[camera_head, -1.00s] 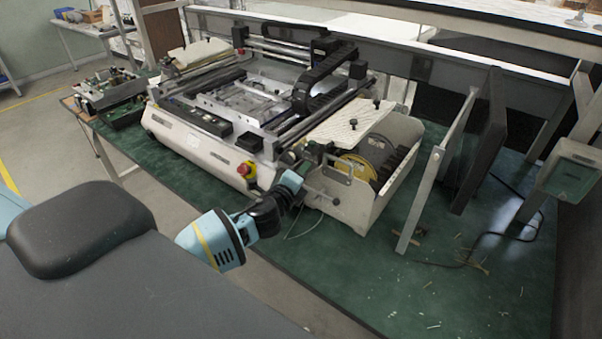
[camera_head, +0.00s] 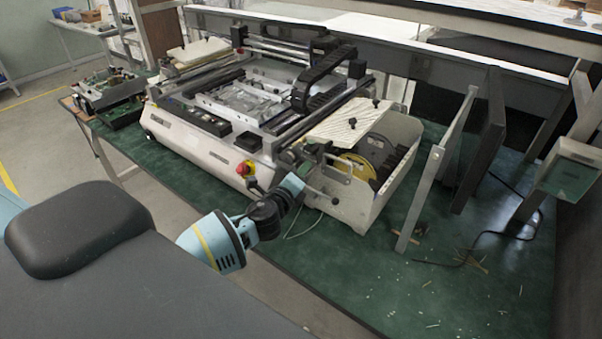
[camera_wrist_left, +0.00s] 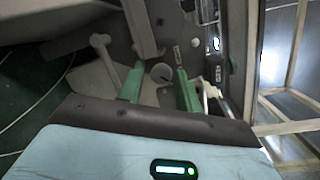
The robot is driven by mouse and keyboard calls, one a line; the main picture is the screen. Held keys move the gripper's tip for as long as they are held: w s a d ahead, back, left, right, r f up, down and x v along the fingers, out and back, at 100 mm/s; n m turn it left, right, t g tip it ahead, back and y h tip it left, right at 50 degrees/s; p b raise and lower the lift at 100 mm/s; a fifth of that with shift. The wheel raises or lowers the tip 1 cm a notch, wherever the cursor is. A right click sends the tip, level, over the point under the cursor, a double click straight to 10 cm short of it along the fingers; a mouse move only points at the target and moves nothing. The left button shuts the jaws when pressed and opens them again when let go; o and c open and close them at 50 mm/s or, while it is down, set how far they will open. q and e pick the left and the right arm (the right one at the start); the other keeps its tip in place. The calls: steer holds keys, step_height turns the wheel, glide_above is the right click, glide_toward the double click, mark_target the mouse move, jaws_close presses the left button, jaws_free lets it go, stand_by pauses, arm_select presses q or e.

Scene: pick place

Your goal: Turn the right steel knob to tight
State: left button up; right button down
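The right steel knob (camera_wrist_left: 161,72) shows in the left wrist view as a small round grey end on the machine's side. My left gripper (camera_wrist_left: 159,88) has its two green fingers apart, one on each side of the knob, with a narrow gap visible on both sides. In the head view my left gripper (camera_head: 317,156) is at the right front corner of the white machine (camera_head: 190,142); the knob itself is hidden there behind the gripper and wrist. My right gripper is not in view.
A red emergency button (camera_head: 243,169) is left of my wrist. A metal bracket with a yellow spool (camera_head: 358,166) is close on the right. A slanted metal post (camera_head: 425,195) stands further right. The green bench top (camera_head: 350,265) in front is mostly clear, with scraps.

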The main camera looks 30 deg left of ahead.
arm_select(q)
steer(key=shift+o, duration=0.7)
steer(key=s+d, duration=0.1)
steer(key=s, duration=0.6)
steer(key=shift+s+r, duration=0.35)
steer(key=s+d+f+n+g+h, duration=0.1)
steer(key=s+d+f+n, duration=0.3)
steer(key=s, duration=0.5)
steer(key=s+d+f+n+g+h, duration=0.2)
steer(key=s+d+f+n+g, duration=0.2)
steer(key=s+f+n, duration=0.5)
steer(key=s+d+f+n+g+h, duration=0.1)
steer(key=s+d+f+n, duration=0.4)
steer(key=s+f, duration=0.5)
steer(key=shift+d+n+g, duration=0.3)
steer(key=shift+n+g, duration=0.4)
steer(key=shift+n, duration=0.4)
steer(key=shift+s, duration=0.1)
